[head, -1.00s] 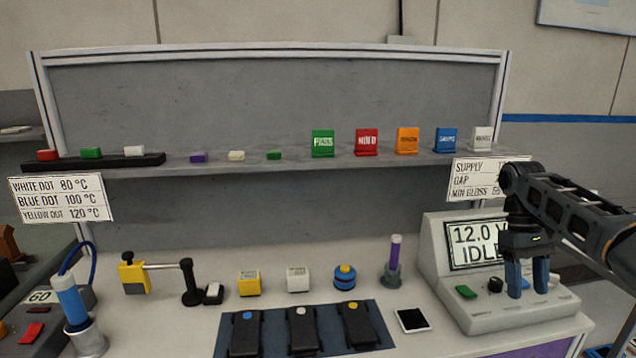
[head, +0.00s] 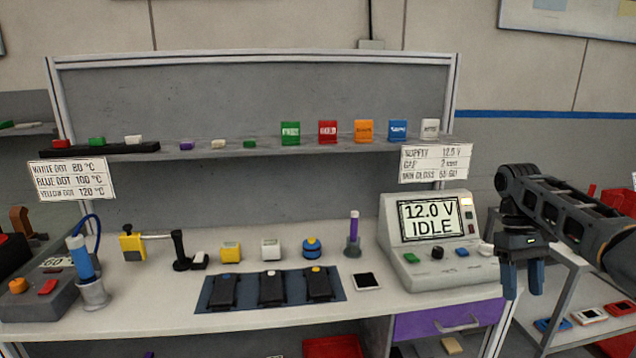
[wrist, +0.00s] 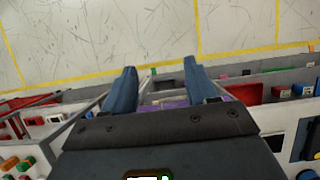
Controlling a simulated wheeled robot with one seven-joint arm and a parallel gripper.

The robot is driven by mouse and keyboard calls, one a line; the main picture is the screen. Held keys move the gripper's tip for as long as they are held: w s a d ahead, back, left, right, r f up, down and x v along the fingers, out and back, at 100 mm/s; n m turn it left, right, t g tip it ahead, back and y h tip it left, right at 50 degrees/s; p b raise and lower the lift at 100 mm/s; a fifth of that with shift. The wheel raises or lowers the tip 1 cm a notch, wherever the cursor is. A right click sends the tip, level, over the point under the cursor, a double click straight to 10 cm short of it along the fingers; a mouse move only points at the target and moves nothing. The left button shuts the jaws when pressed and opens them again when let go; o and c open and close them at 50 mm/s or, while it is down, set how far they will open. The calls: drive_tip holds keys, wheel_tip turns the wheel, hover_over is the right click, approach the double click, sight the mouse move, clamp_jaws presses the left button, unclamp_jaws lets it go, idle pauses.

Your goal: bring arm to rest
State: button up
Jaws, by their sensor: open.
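My gripper (head: 522,278) hangs fingers-down at the right of the head view, to the right of the power supply (head: 440,240) and beyond the bench's right end in the picture. Its two blue fingers are apart with nothing between them. In the wrist view the fingers (wrist: 160,82) are also spread and empty, with the floor and the bench's edge beyond them. My arm reaches in from the right edge of the head view. The power supply's screen reads 12.0 V IDLE.
The bench holds a dark mat (head: 212,292) with three black modules, a purple-topped cylinder (head: 353,235) and a soldering iron (head: 82,260). A shelf (head: 270,147) carries coloured cards and blocks. A side rack (head: 570,290) with small devices stands behind my gripper. The floor (wrist: 100,40) looks clear.

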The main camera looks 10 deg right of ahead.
drive_tip(key=s+a+f+n+t+y, duration=0.1)
drive_tip(key=a+f+n+t+y, duration=0.2)
drive_tip(key=a+f, duration=2)
drive_tip(key=s+a+f+m+t+y, duration=0.1)
drive_tip(key=s+a+f+t, duration=0.2)
drive_tip(key=s+a, duration=0.45)
drive_tip(key=s+a+f+m+t+y, duration=0.1)
drive_tip(key=s+a+f+t, duration=0.3)
drive_tip(key=a, duration=0.6)
drive_tip(key=s+d+r+m+t+h+b, duration=0.1)
drive_tip(key=s+d+r+m+t, duration=0.2)
drive_tip(key=s, duration=0.8)
drive_tip(key=s+d+r+t+h, duration=0.2)
drive_tip(key=s+r, duration=0.2)
drive_tip(key=s, duration=0.7)
drive_tip(key=s+d+r+t, duration=0.1)
drive_tip(key=s+d+r, duration=0.2)
drive_tip(key=r, duration=0.4)
drive_tip(key=s+d+r+n+t+h, duration=0.1)
drive_tip(key=s+d+r, duration=0.3)
drive_tip(key=s+r, duration=0.2)
drive_tip(key=s+d+r+t, duration=0.2)
drive_tip(key=s+r, duration=0.3)
drive_tip(key=r, duration=0.3)
drive_tip(key=shift+d+n+h, duration=0.3)
drive_tip(key=shift+d+h, duration=0.1)
drive_tip(key=shift+d, duration=0.25)
drive_tip(key=shift+c, duration=0.2)
